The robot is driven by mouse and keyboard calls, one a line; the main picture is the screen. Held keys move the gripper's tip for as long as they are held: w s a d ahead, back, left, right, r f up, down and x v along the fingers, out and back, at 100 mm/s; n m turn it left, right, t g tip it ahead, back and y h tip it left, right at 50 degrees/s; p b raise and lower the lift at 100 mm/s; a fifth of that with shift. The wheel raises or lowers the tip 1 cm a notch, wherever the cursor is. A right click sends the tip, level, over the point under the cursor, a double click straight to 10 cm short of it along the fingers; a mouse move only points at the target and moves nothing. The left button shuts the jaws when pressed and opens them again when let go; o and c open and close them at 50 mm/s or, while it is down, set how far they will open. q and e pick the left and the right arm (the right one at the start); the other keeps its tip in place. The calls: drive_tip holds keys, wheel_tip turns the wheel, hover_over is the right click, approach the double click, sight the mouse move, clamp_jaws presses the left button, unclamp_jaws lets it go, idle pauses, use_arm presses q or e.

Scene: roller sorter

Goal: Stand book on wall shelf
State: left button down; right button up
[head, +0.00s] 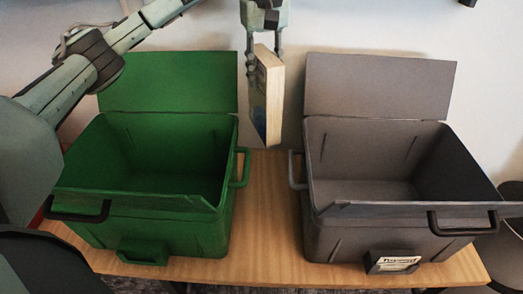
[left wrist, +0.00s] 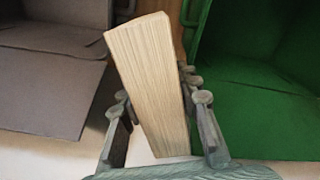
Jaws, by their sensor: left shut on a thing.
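The book (head: 268,95) hangs upright, slightly tilted, in my left gripper (head: 265,55). Its pale page edges and part of a dark cover show in the head view. In the left wrist view the book (left wrist: 150,80) shows its page block between the two fingers of the gripper (left wrist: 165,110), which is shut on it. The book is above the table, in the gap between the two bins. The wall shelf is not clearly visible in either view. My right gripper is not in view.
An open green bin (head: 140,215) stands left on the wooden table (head: 265,220), and an open grey bin (head: 335,235) stands right. Both are empty, with raised lids at the back. A pale wall (head: 400,30) is behind. A dark round container (head: 500,245) is at the right edge.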

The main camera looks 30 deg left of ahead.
use_arm(q)
wheel_tip(320, 180, down, 22)
drive_tip(key=b, duration=0.1)
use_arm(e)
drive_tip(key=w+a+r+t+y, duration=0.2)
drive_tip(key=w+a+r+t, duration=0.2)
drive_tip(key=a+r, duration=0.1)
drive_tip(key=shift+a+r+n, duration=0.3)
use_arm(q)
drive_tip(key=shift+f, duration=0.2)
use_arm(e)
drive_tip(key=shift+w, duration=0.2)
use_arm(q)
drive_tip(key=c, duration=1.3)
unclamp_jaws()
drive_tip(key=shift+f, duration=0.1)
drive_tip(key=shift+o, duration=1)
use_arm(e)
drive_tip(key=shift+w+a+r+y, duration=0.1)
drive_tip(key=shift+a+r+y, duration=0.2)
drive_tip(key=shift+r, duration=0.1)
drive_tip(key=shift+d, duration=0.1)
